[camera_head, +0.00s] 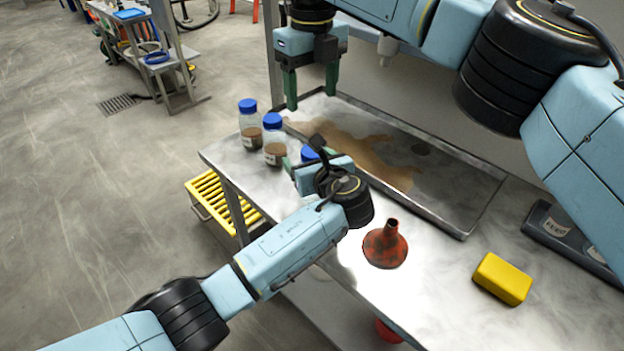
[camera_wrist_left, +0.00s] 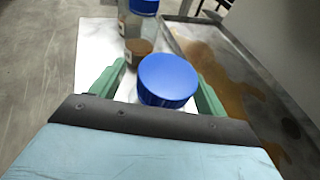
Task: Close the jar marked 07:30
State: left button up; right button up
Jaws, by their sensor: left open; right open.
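Two clear jars with blue lids and brown contents, the left one (camera_head: 249,125) and the nearer one (camera_head: 275,142), stand upright at the table's left end. Their labels are too small to read, so I cannot tell which is marked 07:30. A third blue lid (camera_head: 309,153) shows beside my left gripper (camera_head: 303,165). In the left wrist view this lid (camera_wrist_left: 168,80) lies between the open green fingers; what is under it is hidden. I cannot tell whether the fingers touch it. My right gripper (camera_head: 311,88) is open and empty, pointing down above the tray's back left corner.
A shallow metal tray (camera_head: 465,226) with a brown spill lies along the table's back. A red funnel (camera_head: 385,246) and a yellow block (camera_head: 502,279) stand on the metal table (camera_head: 440,300). A yellow slatted crate (camera_head: 207,191) is below the left end.

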pick_arm(q)
jog(key=shift+s, duration=0.1)
jog(key=p+v, duration=0.3)
jog(key=v, duration=1)
jog(key=shift+s+r, duration=0.1)
